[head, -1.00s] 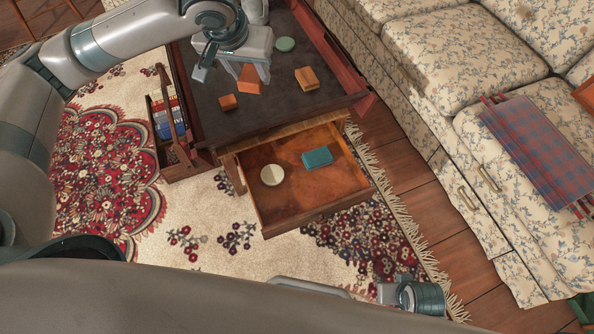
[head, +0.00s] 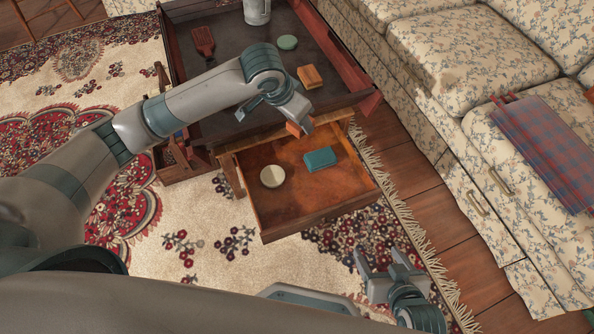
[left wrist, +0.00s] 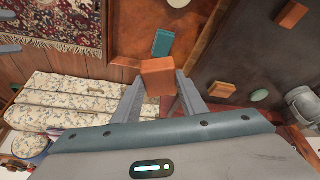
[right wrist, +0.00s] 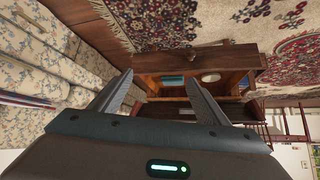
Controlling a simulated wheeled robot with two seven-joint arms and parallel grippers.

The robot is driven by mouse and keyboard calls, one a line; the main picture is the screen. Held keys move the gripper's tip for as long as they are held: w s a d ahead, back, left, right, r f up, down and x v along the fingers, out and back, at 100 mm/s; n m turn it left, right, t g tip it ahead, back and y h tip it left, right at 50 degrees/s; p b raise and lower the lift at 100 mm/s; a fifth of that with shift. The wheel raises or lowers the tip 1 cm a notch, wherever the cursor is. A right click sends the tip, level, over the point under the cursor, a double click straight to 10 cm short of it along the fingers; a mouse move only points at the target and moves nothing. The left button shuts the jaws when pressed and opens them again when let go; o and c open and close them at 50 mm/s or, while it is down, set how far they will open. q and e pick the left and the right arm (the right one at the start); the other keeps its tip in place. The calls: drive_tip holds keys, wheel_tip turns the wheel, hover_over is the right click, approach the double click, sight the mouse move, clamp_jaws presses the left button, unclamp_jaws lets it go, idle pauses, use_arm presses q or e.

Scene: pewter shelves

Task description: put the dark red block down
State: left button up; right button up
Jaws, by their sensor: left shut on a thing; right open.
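The dark red block (head: 297,129), which looks orange-brown here, is held in my left gripper (head: 300,120). In the left wrist view the block (left wrist: 157,77) sits between the two fingertips. It is above the back edge of the open drawer (head: 318,208); I cannot tell its exact height. My right gripper (head: 381,256) is open and empty, low in front of the drawer; its spread fingers also show in the right wrist view (right wrist: 160,78).
The drawer holds a teal block (head: 319,159) and a round cream disc (head: 273,176), with bare floor around them. On the dark tabletop are an orange block (head: 310,77), a green disc (head: 287,42), a brush (head: 203,42) and a metal mug (head: 257,10). A sofa (head: 470,90) stands right.

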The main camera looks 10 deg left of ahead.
use_arm(q)
drive_tip(key=s+d+f+m+b, duration=0.1)
drive_tip(key=d+f+m+b, duration=0.1)
drive_tip(key=f, duration=0.7)
drive_tip(key=d+f+m+g+h+b, duration=0.1)
drive_tip(key=d+f+m+b, duration=0.1)
drive_tip(key=f, duration=0.8)
drive_tip(key=shift+s+d+f+m, duration=0.25)
drive_tip(key=shift+s+d+m, duration=0.15)
drive_tip(key=shift+d, duration=0.2)
use_arm(e)
drive_tip(key=w+a+r+t+y, duration=0.2)
drive_tip(key=a+r+t, duration=0.2)
drive_tip(key=r, duration=0.4)
drive_tip(key=shift+a+r+t, duration=0.25)
drive_tip(key=shift+t, duration=0.15)
